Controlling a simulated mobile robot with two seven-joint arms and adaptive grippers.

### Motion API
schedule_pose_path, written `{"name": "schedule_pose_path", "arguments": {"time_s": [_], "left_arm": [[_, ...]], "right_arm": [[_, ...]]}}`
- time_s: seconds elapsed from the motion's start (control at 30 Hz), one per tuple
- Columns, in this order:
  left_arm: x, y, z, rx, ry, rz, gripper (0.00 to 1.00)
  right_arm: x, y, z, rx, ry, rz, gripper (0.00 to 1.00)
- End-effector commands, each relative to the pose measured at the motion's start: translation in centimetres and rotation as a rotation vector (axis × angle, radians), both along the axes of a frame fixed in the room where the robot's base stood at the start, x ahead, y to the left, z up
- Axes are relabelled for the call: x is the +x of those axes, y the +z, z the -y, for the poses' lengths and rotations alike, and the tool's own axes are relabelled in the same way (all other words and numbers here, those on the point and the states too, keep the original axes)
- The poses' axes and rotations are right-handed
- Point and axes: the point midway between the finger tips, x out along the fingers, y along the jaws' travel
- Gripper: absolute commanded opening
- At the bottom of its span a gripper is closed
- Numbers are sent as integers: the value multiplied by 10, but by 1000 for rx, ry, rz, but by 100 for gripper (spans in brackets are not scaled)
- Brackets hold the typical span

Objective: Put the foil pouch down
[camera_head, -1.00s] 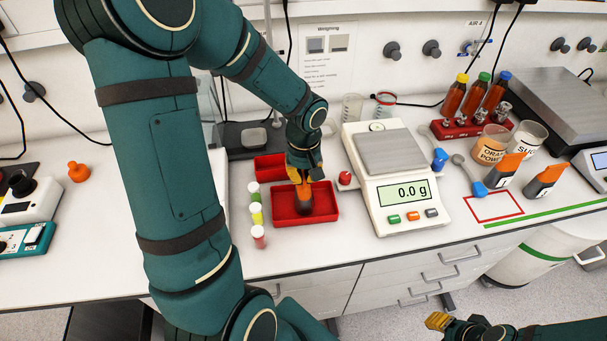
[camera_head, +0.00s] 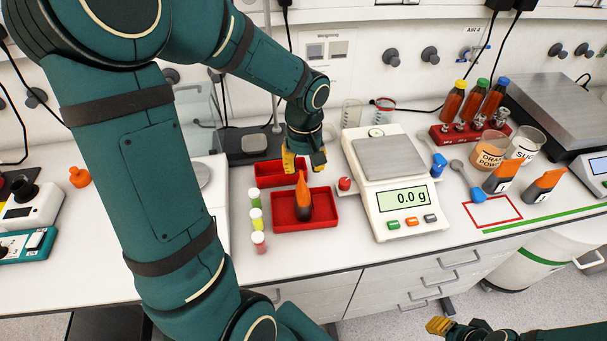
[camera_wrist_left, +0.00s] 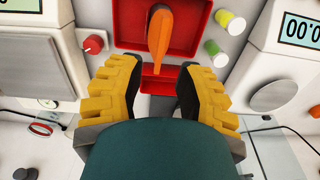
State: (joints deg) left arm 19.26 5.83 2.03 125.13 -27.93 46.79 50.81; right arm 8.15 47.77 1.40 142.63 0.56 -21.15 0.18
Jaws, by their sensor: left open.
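The foil pouch (camera_head: 302,202), dark below with an orange top, stands upright in the front red tray (camera_head: 331,221). In the left wrist view its orange top (camera_wrist_left: 160,32) shows in the tray beyond my fingertips. My left gripper (camera_head: 304,160) is open and empty, above and behind the pouch and apart from it. Its yellow fingers (camera_wrist_left: 149,88) are spread wide in the wrist view. My right gripper (camera_head: 440,325) shows only in part at the bottom edge, away from the bench; its jaws cannot be judged.
A second red tray (camera_head: 270,181) lies just behind. Small capped vials (camera_head: 256,220) stand left of the front tray. A scale (camera_head: 397,200) reading 0.0 g stands to the right. Two more pouches (camera_head: 500,177) (camera_head: 542,188) stand further right, near a red outlined square (camera_head: 493,222).

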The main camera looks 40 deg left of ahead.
Motion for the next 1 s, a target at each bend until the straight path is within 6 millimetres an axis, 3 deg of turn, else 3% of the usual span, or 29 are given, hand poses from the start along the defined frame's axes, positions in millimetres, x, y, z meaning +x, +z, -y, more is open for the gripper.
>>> {"name": "schedule_pose_path", "arguments": {"time_s": [0.1,0.33,1.0], "left_arm": [[1,26,0,2,0,4,34],[1,53,0,1,-1,1,34],[1,58,0,-1,0,-1,34]], "right_arm": [[0,4,0,1,0,0,34],[0,7,0,1,0,0,34],[0,7,0,1,0,0,34]]}}
